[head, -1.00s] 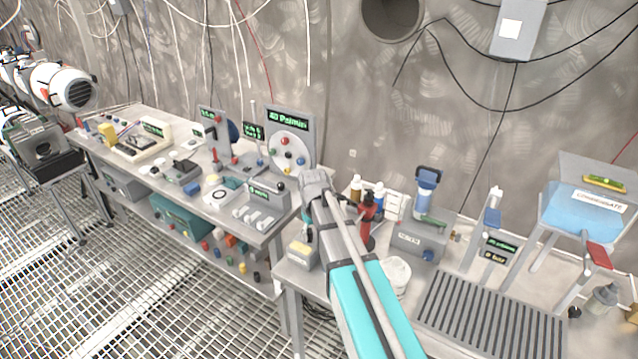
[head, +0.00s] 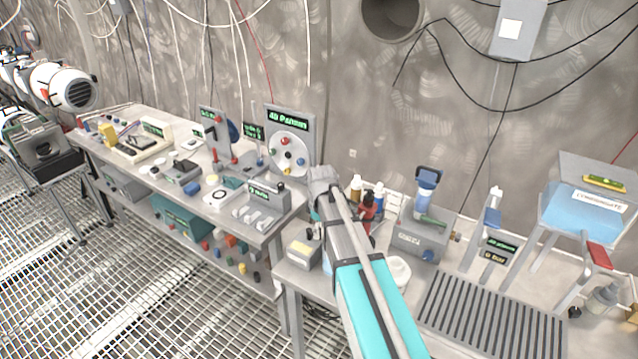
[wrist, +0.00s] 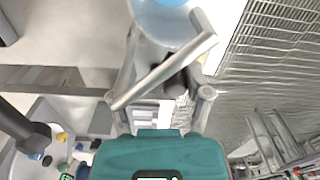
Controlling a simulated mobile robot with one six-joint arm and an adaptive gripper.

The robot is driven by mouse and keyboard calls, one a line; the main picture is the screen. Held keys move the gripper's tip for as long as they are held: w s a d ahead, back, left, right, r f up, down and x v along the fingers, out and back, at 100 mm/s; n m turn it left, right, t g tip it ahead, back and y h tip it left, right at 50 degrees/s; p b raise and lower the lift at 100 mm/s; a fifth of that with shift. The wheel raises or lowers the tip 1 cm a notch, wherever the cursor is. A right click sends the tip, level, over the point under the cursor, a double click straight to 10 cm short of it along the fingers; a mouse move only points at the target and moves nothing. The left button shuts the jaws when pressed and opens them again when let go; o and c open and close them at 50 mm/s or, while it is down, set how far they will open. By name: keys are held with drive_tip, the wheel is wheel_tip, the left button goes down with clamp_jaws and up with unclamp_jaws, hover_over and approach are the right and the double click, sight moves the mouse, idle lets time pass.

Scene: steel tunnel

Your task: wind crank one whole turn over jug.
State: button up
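In the head view my gripper (head: 322,188) is at the end of the teal and grey arm, at the left part of the right-hand bench. The wrist view shows its two fingers (wrist: 168,50) apart. A pale grey bar (wrist: 160,75) crosses between them, with a dark knob (wrist: 180,80) beside it; these look like the crank. I cannot tell whether the fingers press on it. A round pale vessel with a light blue inside (wrist: 168,12), perhaps the jug, is past the fingertips. In the head view a white pot (head: 399,270) stands right of my arm, partly hidden by it.
A red-topped device (head: 368,205) and small bottles (head: 356,187) stand close behind my arm. A grey box with a blue-topped cylinder (head: 420,238) is further right, behind a ribbed tray (head: 490,315). The left bench (head: 215,215) is crowded.

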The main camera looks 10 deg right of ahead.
drive_tip(key=n, duration=0.2)
drive_tip(key=w+d+n, duration=0.1)
drive_tip(key=shift+w+n, duration=0.15)
drive_tip(key=shift+n, duration=0.25)
drive_tip(key=n, duration=0.2)
drive_tip(key=w+n, duration=0.1)
drive_tip(key=shift+w+d+n, duration=0.15)
drive_tip(key=shift+d+n, duration=0.05)
drive_tip(key=shift+n, duration=0.2)
wheel_tip(320, 180, up, 16)
drive_tip(key=a+m+p, duration=0.1)
drive_tip(key=p, duration=1.4)
drive_tip(key=shift+a+f+p, duration=0.15)
drive_tip(key=shift+a+p, duration=0.05)
drive_tip(key=shift+p, duration=0.1)
drive_tip(key=shift+s+f, duration=0.1)
drive_tip(key=shift+s, duration=0.1)
drive_tip(key=shift+s+d+f+n+b, duration=0.3)
drive_tip(key=shift+d+f+n+b, duration=0.35)
drive_tip(key=shift+n, duration=0.35)
drive_tip(key=shift+a+f, duration=0.1)
drive_tip(key=shift+f, duration=0.05)
wheel_tip(320, 180, down, 13)
drive_tip(key=b, duration=1.3)
drive_tip(key=shift+f+b, duration=0.2)
drive_tip(key=shift+b, duration=0.2)
